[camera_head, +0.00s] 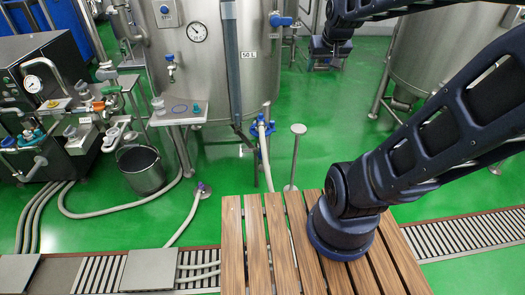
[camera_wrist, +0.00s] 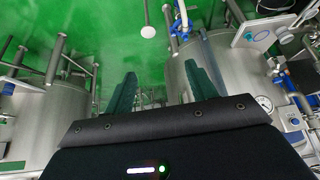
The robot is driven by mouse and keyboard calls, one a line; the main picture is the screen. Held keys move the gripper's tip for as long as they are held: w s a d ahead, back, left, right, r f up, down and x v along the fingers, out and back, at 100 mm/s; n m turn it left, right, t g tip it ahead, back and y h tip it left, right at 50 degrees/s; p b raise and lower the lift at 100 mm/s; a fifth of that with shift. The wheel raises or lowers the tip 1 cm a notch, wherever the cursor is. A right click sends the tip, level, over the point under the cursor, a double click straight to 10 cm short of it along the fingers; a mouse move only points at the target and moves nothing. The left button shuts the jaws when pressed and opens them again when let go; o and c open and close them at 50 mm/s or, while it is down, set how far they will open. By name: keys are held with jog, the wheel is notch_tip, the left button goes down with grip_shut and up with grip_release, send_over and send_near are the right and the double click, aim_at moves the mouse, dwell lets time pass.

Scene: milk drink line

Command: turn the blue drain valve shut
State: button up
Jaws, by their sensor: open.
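A blue valve fitting (camera_head: 262,127) sits on top of a pale standing hose in front of the 50 L tank (camera_head: 257,70). Another blue fitting (camera_head: 281,20) is on the tank's upper right side. I cannot tell for sure which one is the drain valve, nor how its handle is turned. In the wrist view a blue fitting (camera_wrist: 182,25) shows beyond and above the right finger. My gripper (camera_wrist: 160,85) is open, its two dark green fingers apart with nothing between them. In the head view my gripper (camera_head: 327,52) is high at the top, right of the tank and apart from both fittings.
A second steel tank (camera_head: 430,45) stands at the right, partly behind my arm. A thin post with a round top (camera_head: 297,130) stands near the blue hose fitting. A bucket (camera_head: 141,168), hoses and a pump unit (camera_head: 50,105) are at left.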

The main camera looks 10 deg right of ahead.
jog(key=w+a+f+t, duration=0.1)
jog(key=w+a+f, duration=0.2)
jog(key=w+f, duration=0.55)
jog(key=w+a+f+t+y, duration=0.1)
jog(key=w+a+f+t, duration=0.15)
jog(key=w, duration=1.05)
jog(key=w+a+f+t, duration=0.1)
jog(key=w+a+f, duration=0.2)
jog(key=w+f, duration=0.55)
jog(key=w+a+f+t, duration=0.1)
jog(key=w+a+f, duration=0.1)
jog(key=f, duration=0.8)
jog(key=w+a+f+t, duration=0.2)
jog(key=w+f, duration=0.2)
jog(key=f, duration=0.6)
jog(key=w+a+f+t, duration=0.1)
jog(key=w+f, duration=0.2)
jog(key=f, duration=0.7)
jog(key=shift+w+a+f+t, duration=0.1)
jog(key=shift+w+a+t, duration=0.2)
jog(key=shift+a+t, duration=0.1)
jog(key=t+h, duration=0.1)
jog(key=t, duration=0.2)
send_near(263, 150)
jog(key=w, duration=1.1)
jog(key=shift+a, duration=0.15)
